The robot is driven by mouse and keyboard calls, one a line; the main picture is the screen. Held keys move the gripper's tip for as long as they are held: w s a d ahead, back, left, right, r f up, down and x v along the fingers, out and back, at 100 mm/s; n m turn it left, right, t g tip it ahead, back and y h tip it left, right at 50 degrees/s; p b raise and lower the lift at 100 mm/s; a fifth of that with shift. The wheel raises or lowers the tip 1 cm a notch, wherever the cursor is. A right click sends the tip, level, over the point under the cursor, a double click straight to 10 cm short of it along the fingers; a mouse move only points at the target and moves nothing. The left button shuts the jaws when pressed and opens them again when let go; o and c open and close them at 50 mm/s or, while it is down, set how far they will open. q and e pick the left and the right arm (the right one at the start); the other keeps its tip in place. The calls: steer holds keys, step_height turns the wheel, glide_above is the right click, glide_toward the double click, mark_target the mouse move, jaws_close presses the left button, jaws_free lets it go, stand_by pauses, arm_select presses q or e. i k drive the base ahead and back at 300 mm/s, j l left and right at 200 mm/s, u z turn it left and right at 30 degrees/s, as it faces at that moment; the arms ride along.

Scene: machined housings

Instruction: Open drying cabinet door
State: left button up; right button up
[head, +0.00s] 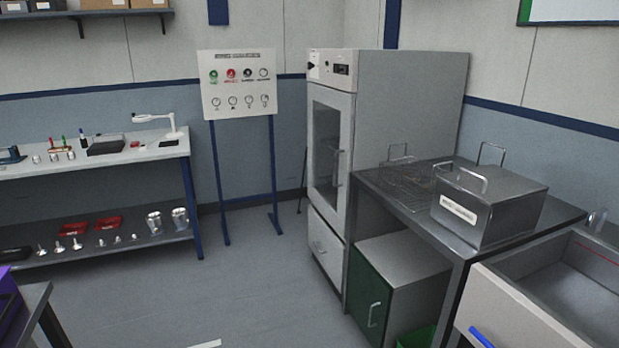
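The drying cabinet (405,130) is a tall light grey unit standing against the back wall, right of centre in the head view. Its door (328,165) faces left, has a dark glass window and looks shut. A vertical handle (337,168) sits on the door's right side. A control panel with a small dark display (341,69) is above the door, and a lower drawer front (326,248) is below it. Neither of my grippers shows in the head view.
A steel bench (395,202) with a wire rack and a lidded metal box (488,205) adjoins the cabinet's right. A green-fronted cabinet (369,295) stands under it. A sign board (238,85) and workbench (100,155) are left. The floor before the door is clear.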

mark_target(343, 102)
steer(key=i+j+u, duration=0.1)
steer(key=i+u, duration=0.15)
steer(key=i, duration=0.25)
steer(key=i+u, duration=0.25)
steer(key=i, duration=0.25)
